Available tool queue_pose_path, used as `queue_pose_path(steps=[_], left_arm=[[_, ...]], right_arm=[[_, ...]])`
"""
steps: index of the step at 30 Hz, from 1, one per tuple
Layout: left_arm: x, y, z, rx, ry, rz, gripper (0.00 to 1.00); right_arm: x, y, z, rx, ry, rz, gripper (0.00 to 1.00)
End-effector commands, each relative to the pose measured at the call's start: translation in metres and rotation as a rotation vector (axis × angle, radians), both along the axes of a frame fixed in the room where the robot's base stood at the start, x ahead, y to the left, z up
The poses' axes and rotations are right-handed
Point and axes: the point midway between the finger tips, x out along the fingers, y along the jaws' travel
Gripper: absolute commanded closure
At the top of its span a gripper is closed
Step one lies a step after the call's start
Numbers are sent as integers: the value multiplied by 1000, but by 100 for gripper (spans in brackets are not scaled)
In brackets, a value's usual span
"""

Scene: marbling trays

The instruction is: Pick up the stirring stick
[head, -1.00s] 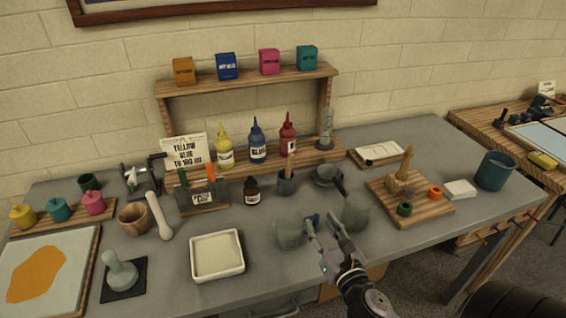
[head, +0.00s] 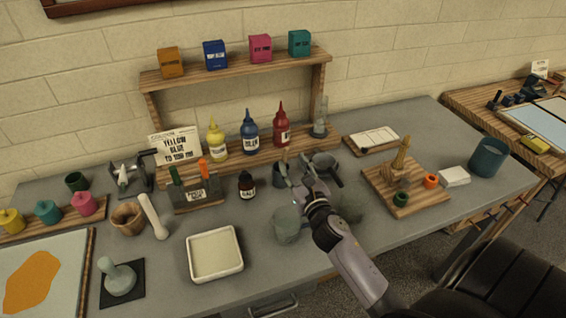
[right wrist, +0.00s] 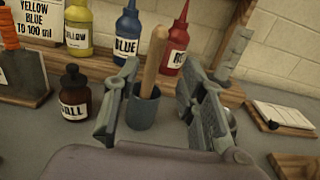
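The stirring stick (right wrist: 153,62) is a light wooden rod standing tilted in a small dark blue-grey cup (right wrist: 143,110), in the middle of the right wrist view. In the head view the cup (head: 279,176) is partly behind my gripper, and the stick is hard to make out there. My right gripper (head: 294,168) is open and reaches toward the cup. In the wrist view the two fingers of my right gripper (right wrist: 160,74) stand on either side of the stick, with a visible gap to the right finger. My left gripper is not in view.
Yellow, blue and red bottles (head: 250,136) stand behind the cup. A small dark bottle (head: 246,185) is to its left and a dark pan (head: 325,164) to its right. A grey-green beaker (head: 287,224) and white tray (head: 238,270) are in front.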

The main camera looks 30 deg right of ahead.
Motion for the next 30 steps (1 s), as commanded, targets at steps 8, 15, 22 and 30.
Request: queue_pose_path(steps=[8, 15, 22, 30], left_arm=[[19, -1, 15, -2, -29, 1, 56], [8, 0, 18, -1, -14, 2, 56], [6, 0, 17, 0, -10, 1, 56], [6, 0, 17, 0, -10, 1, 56]], right_arm=[[31, 0, 3, 5, -1, -1, 62], [54, -5, 0, 3, 0, 0, 62], [54, -5, -1, 1, 1, 0, 62], [54, -5, -1, 1, 1, 0, 80]])
